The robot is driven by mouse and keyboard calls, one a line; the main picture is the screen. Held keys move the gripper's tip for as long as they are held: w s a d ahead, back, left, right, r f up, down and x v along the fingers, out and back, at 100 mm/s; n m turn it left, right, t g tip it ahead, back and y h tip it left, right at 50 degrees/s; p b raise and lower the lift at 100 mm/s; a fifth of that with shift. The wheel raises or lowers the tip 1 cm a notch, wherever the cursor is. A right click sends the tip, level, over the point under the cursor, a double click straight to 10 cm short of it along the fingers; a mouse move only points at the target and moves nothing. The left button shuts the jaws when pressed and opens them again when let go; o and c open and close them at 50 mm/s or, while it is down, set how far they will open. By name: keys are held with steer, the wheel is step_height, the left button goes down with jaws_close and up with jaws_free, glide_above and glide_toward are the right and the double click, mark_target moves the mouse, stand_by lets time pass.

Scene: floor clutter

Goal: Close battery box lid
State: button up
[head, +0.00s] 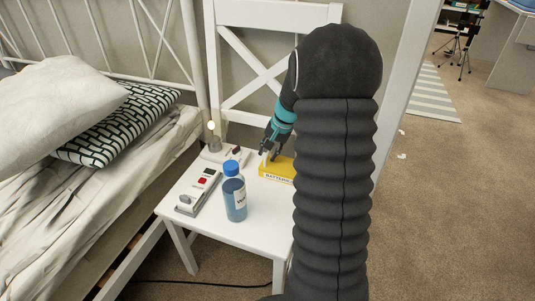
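The yellow battery box (277,170) with a white "BATTERY" label on its front sits on the white chair seat, and my arm hides its right part. Its lid cannot be made out clearly. My gripper (268,154), dark with a teal band above it, points down at the box's back left edge. Its fingertips are very close to the box, but I cannot tell whether they touch it. The fingers are too small in view to tell whether they are open or shut.
A blue-capped bottle (235,195) stands on the seat in front of the box. A grey device with a red button (199,190) lies to the left. A small lit lamp (213,137) stands behind. A bed with pillows (60,97) borders the left side.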

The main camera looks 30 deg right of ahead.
mark_target(279, 164)
steer(key=v, duration=1)
steer(key=shift+r, duration=0.4)
steer(key=s+a+f+n+g, duration=0.1)
steer(key=s+f, duration=0.2)
steer(key=s, duration=0.2)
steer(key=s+a+r+n+t+h, duration=0.1)
steer(key=s+a+r+n, duration=0.3)
steer(key=s+a, duration=0.5)
steer(key=s+a+r+n+t+h, duration=0.1)
steer(key=s+a+r+n, duration=0.3)
steer(key=s+a, duration=0.6)
steer(key=shift+s+r+n+t+h, duration=0.3)
steer(key=shift+s+r+t, duration=0.25)
steer(key=shift+s+t, duration=0.4)
steer(key=shift+a, duration=0.1)
